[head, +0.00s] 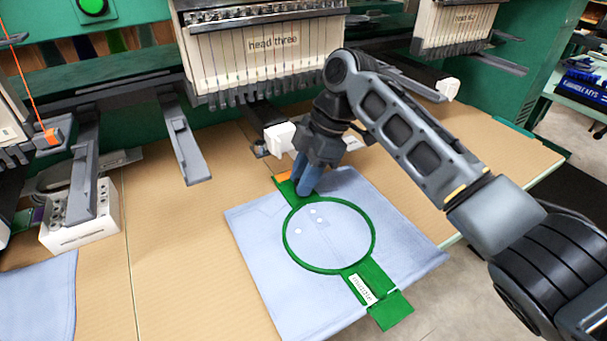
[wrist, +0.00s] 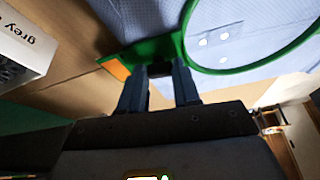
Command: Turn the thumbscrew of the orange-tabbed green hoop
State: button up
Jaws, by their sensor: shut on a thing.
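The green hoop (head: 286,232) lies on a pale blue cloth (head: 260,270), with white dots on the cloth inside its ring. Its orange tab (head: 281,178) is at the far upper-left end, beside my gripper. My gripper (head: 304,190) points down at that end of the hoop. In the wrist view, the hoop (wrist: 160,49) and orange tab (wrist: 118,69) lie just beyond my gripper (wrist: 160,75). Its two blue fingers are shut on a small dark piece (wrist: 160,69) at the hoop's end, apparently the thumbscrew. The fingers hide most of it.
The machine head marked "head three" (head: 270,55) hangs behind my gripper. A grey arm (head: 185,145) juts out at left. A white box (head: 85,225) stands farther left. A labelled white box (wrist: 22,45) shows in the wrist view.

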jog(key=c, duration=0.5)
jog(key=shift+o, duration=0.2)
jog(key=shift+r, duration=0.1)
